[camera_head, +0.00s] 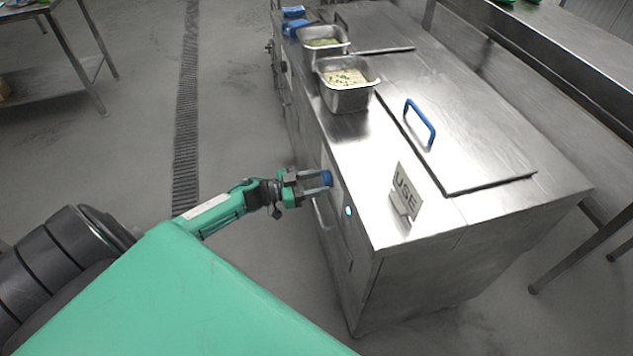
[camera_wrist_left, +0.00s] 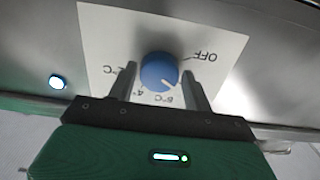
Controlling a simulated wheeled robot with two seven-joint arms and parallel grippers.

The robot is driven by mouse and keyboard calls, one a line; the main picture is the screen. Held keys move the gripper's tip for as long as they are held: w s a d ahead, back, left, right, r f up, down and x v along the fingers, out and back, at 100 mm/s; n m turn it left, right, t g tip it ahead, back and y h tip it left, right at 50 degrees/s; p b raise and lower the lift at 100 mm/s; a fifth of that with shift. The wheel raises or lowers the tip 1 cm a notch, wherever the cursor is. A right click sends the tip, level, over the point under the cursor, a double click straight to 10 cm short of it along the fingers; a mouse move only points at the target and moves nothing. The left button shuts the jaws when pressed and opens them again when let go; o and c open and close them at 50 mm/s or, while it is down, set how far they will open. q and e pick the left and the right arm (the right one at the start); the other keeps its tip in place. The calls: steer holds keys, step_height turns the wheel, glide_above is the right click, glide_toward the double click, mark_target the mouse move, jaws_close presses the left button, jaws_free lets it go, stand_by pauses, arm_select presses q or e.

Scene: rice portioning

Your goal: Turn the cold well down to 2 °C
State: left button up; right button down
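A blue round knob (camera_wrist_left: 160,70) sits on a white dial plate (camera_wrist_left: 105,35) on the front of the steel cold well (camera_head: 510,220). In the left wrist view its white mark points down and right, toward a label that reads like 6 or 8 °C. OFF is at upper right; the 4 and 2 °C labels are at lower left and left. My left gripper (camera_head: 327,186) is at the knob, with one finger on each side. In the left wrist view the gripper (camera_wrist_left: 162,88) looks open, with narrow gaps beside the knob. My right gripper is not in view.
A lit button (camera_head: 348,211) is beside the dial. Two steel pans (camera_head: 346,97) with food and a USE sign (camera_head: 405,192) stand on top, near a lid with a blue handle (camera_head: 420,122). Floor left of the well is clear around a drain (camera_head: 187,110).

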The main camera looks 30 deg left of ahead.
arm_select(q)
steer(key=c, duration=0.5)
steer(key=shift+c, duration=0.2)
